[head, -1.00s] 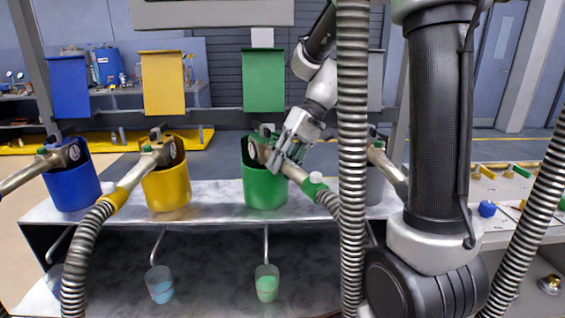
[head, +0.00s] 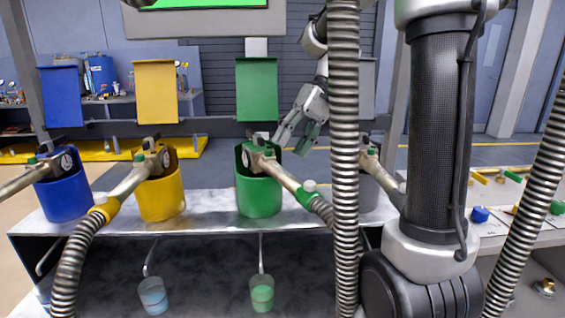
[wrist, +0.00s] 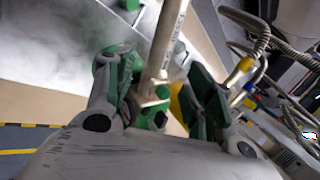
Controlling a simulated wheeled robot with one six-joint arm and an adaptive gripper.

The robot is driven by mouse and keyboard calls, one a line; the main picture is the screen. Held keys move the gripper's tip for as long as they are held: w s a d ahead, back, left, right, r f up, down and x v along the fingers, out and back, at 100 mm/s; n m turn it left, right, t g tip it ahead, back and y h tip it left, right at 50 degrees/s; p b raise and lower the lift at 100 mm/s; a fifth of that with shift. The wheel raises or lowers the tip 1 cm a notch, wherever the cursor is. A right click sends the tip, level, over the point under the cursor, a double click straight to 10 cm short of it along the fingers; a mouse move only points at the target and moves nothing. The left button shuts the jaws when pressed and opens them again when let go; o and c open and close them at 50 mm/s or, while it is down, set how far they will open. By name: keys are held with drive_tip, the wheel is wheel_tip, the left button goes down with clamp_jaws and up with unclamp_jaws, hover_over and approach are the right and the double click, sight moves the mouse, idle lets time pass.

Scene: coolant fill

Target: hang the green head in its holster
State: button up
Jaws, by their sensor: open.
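The green head (head: 260,160) sits in the green holster (head: 259,196), its body resting at the rim. Its metal wand slopes down to the right into a ribbed hose. My gripper (head: 292,142) is open and empty, above and to the right of the head and apart from it. In the wrist view, my green-padded fingers (wrist: 162,80) are spread, and the head's metal wand (wrist: 168,38) shows beyond and between them. The holster's inside is mostly hidden by the head.
A yellow holster (head: 161,197) and a blue holster (head: 67,196) hold their heads at left. A grey holster (head: 372,190) is partly hidden behind a hanging hose (head: 344,120). Two cups (head: 153,296) (head: 262,293) stand below the shelf.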

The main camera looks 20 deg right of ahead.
drive_tip(key=shift+v, duration=1.65)
drive_tip(key=s+d+f+t+h, duration=0.2)
drive_tip(key=s+d+h, duration=0.1)
drive_tip(key=s, duration=0.6)
drive_tip(key=s+d+f+m+t+h, duration=0.1)
drive_tip(key=s+d+f+t+h, duration=0.1)
drive_tip(key=s, duration=0.8)
drive_tip(key=shift+s+d+t+h, duration=0.25)
drive_tip(key=shift+d+t+h, duration=0.3)
drive_tip(key=shift+h, duration=0.35)
drive_tip(key=shift+f, duration=0.1)
